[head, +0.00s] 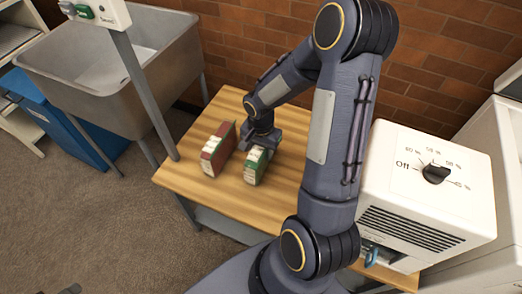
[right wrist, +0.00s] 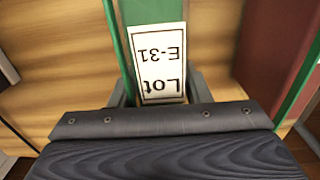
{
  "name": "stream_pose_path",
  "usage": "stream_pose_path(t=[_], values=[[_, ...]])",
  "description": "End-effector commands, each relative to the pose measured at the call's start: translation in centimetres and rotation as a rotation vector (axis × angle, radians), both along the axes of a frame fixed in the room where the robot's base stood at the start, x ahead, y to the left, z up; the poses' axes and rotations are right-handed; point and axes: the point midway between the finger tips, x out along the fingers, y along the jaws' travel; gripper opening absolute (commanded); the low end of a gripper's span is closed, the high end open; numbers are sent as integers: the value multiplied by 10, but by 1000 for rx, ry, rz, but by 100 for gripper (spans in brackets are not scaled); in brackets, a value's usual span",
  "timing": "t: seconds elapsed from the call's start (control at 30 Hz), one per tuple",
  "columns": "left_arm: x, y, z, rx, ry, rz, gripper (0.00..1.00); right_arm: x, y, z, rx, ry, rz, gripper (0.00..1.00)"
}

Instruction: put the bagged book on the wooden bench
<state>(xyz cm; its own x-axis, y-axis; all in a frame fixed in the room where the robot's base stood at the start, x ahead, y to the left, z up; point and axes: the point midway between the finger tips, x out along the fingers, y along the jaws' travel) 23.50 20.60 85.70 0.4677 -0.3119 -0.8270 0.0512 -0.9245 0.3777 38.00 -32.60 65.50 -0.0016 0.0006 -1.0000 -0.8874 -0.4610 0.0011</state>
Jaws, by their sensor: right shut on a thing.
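The wooden bench (head: 230,192) stands against the brick wall. A green book (head: 256,166) with pale page edges is upright at the bench top; I cannot tell whether it touches the wood. In the right wrist view its green spine (right wrist: 123,40) carries a white label reading "Lot E-31", upside down. My right gripper (head: 260,143) is shut on this book from above. A dark red book (head: 217,149) with a green edge stands just left of it, apart; its cover also shows in the right wrist view (right wrist: 275,45). A clear bag is not discernible on either book. My left gripper is not seen.
A grey metal sink (head: 120,75) is at the left, with a grey post (head: 145,95) near the bench's left edge. A blue bin (head: 65,120) is beneath it. Bare wood lies in front of the books.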

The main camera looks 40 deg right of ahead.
Motion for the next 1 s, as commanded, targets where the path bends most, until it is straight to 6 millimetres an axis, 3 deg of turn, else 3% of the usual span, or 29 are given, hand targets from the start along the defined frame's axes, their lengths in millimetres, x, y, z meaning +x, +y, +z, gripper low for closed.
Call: stream_pose_path(t=[0.37,0.4,0.53,0.83,1.0], values=[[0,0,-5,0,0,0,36,1,0,-5,-1,-3,-1,4],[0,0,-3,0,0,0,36,0,0,-3,0,-1,-1,49],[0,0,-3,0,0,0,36,0,0,-3,0,-1,-1,65],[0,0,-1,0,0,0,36,0,0,-1,0,-1,-1,65],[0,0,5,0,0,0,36,1,0,18,-2,-5,-3,65]])
